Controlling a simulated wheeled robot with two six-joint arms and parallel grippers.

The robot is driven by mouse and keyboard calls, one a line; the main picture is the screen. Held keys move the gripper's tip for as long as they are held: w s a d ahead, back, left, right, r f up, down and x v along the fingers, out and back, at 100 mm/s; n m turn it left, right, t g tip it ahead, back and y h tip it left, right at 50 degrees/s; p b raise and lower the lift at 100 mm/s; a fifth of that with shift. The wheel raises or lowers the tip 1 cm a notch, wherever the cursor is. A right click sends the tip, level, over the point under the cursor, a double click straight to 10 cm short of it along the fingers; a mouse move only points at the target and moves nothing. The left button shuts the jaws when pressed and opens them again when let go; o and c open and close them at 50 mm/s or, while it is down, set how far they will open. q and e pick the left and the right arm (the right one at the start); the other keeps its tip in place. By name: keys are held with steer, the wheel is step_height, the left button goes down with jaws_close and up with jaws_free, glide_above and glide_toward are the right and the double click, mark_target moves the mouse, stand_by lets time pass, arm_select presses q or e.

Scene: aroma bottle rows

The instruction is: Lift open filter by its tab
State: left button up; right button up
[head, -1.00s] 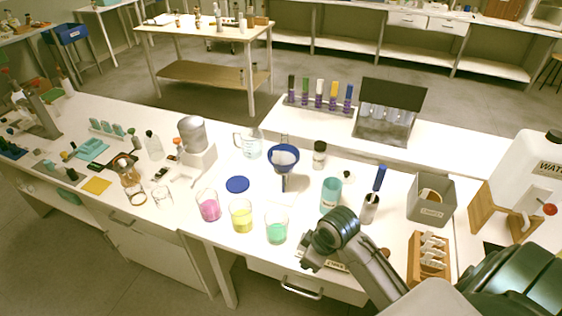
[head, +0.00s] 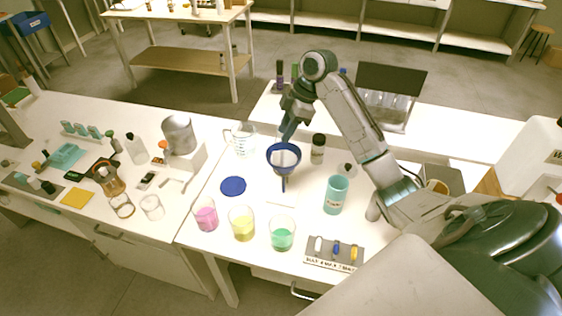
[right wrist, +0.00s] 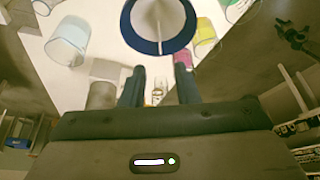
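A blue-rimmed funnel (head: 284,170) stands upright on a stand in the middle of the bench. A pale filter (head: 285,156) lines its inside. In the right wrist view the funnel's dark blue rim (right wrist: 160,47) is at the top edge, with the whitish filter (right wrist: 158,20) inside showing a crease; I cannot make out the tab. My right gripper (head: 287,134) is just above the far side of the funnel, pointing down. In the right wrist view its two fingers (right wrist: 160,72) are apart with nothing between them, a little short of the rim. My left gripper is out of view.
Pink (head: 205,216), yellow (head: 242,224) and green (head: 282,235) beakers stand in front of the funnel. A blue disc (head: 233,186) lies left of it. A glass jug (head: 242,140) is behind left.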

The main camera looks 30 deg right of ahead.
mark_target(277, 152)
steer(key=p+x, duration=0.1)
steer(key=x, duration=0.2)
steer(key=p+x, duration=0.1)
steer(key=x, duration=0.1)
steer(key=p+x, duration=0.1)
steer(key=x, duration=0.1)
steer(key=shift+s+d+f, duration=0.2)
steer(key=shift+w+a+f, duration=0.15)
steer(key=shift+a+f, duration=0.05)
steer(key=shift+f, duration=0.45)
jaws_close()
